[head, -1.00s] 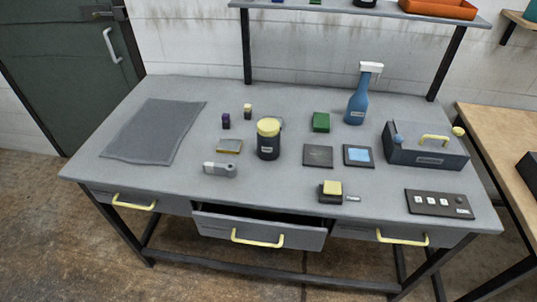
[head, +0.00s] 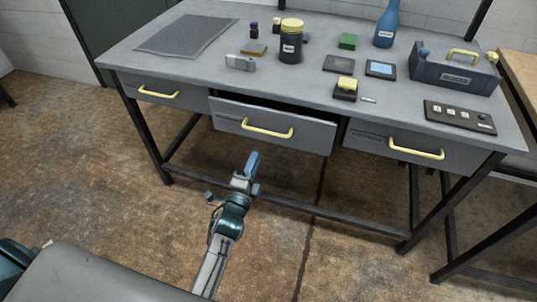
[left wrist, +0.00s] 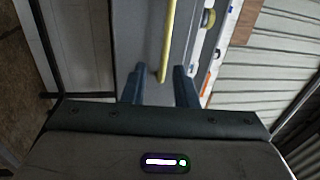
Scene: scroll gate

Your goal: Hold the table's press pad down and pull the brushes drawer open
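The table (head: 300,83) has three drawers with yellow handles. The middle drawer (head: 240,122) stands partly open; the left drawer (head: 130,88) and right drawer (head: 380,143) look shut. The drawer labels are too small to read surely. A black block with a yellow top, likely the press pad (head: 347,83), sits near the table's front edge beside a small tag. My left gripper (head: 247,170) is in front of and below the middle drawer, apart from its handle (head: 265,131). In the left wrist view its fingers (left wrist: 159,72) are apart, with a yellow handle (left wrist: 167,38) ahead. My right gripper is out of view.
A black panel with several buttons (head: 459,117) and a grey box (head: 455,78) are at the right of the tabletop. A yellow-lidded jar (head: 291,42), a blue bottle (head: 387,25) and a grey mat (head: 185,37) stand or lie further back. Floor before the table is clear.

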